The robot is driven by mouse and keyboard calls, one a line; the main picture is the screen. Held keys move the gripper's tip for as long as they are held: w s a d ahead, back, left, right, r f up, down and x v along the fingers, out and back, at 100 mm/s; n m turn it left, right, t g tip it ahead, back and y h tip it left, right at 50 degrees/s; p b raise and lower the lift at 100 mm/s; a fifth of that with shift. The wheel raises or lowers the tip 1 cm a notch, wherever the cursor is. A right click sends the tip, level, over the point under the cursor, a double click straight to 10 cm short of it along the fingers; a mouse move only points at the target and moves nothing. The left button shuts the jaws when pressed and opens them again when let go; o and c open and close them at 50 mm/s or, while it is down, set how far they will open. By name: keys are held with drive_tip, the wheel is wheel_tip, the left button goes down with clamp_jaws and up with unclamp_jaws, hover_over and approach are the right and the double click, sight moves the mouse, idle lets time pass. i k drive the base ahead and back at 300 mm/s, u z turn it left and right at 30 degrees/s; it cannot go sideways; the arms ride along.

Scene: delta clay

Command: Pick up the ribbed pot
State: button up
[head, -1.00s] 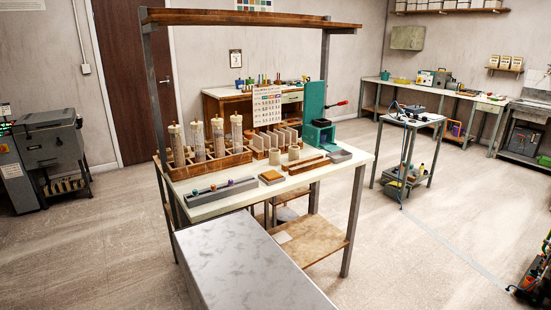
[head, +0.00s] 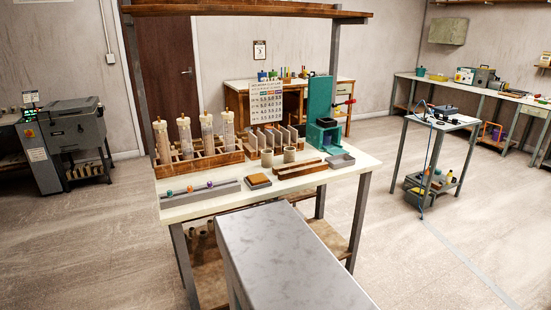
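Two small beige round pots stand side by side on the white-topped workbench (head: 210,208), in front of the upright divider rack. The left pot (head: 267,158) is a little nearer than the right pot (head: 289,154). Both look upright and nothing holds them. At this size I cannot tell which one is ribbed. My gripper is not in view.
Clear tubes (head: 208,135) stand in a wooden rack left of the pots; a teal press (head: 322,120) stands behind right. A wooden bar (head: 297,169) lies close in front. A grey bench (head: 290,258) fills the foreground. A trolley (head: 465,122) stands right, with open floor around it.

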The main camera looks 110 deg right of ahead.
sight(267, 158)
drive_tip(key=u, duration=0.15)
drive_tip(key=k, duration=0.75)
drive_tip(key=z, duration=1.9)
drive_tip(key=i, duration=1)
drive_tip(key=z, duration=0.15)
drive_tip(key=k, duration=0.25)
